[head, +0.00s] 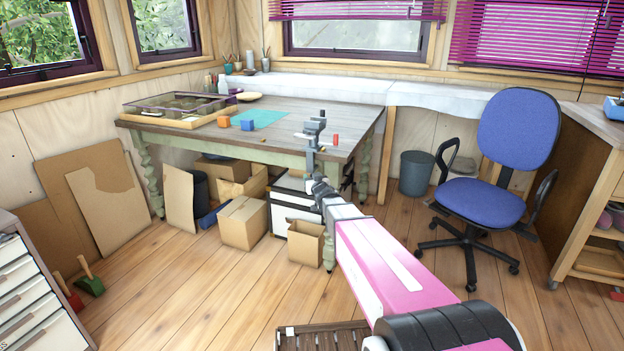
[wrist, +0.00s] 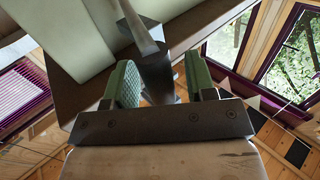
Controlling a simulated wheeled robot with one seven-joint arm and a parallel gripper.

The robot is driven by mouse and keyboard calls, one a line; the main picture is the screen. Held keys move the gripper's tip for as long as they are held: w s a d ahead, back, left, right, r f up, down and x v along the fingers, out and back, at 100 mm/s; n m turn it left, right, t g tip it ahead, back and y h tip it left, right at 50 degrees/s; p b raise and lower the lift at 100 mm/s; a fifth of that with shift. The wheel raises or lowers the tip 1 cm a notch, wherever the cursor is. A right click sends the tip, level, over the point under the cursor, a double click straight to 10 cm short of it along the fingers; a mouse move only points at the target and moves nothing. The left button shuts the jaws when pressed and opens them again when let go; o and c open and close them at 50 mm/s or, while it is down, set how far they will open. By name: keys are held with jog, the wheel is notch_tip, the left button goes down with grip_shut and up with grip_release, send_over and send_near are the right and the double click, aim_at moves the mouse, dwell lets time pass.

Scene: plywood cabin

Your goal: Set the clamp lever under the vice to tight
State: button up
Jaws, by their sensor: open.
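The grey vice (head: 314,128) is fixed at the front right corner of the wooden workbench (head: 285,112), with its clamp reaching down below the edge. My gripper (head: 321,188) is just below the vice, at the end of my pink arm. In the wrist view my gripper (wrist: 160,65) is open, its two green pads on either side of a dark metal part of the vice clamp (wrist: 157,72). A paler slanted bar (wrist: 137,22), which looks like the clamp lever, rises beyond the pads. I cannot tell whether either pad touches metal, nor the lever's exact setting.
Cardboard boxes (head: 243,222) and a white drawer unit (head: 290,208) stand under the bench, close to my gripper. A blue office chair (head: 484,200) and a grey bin (head: 415,173) are to the right.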

jog(key=v, duration=1)
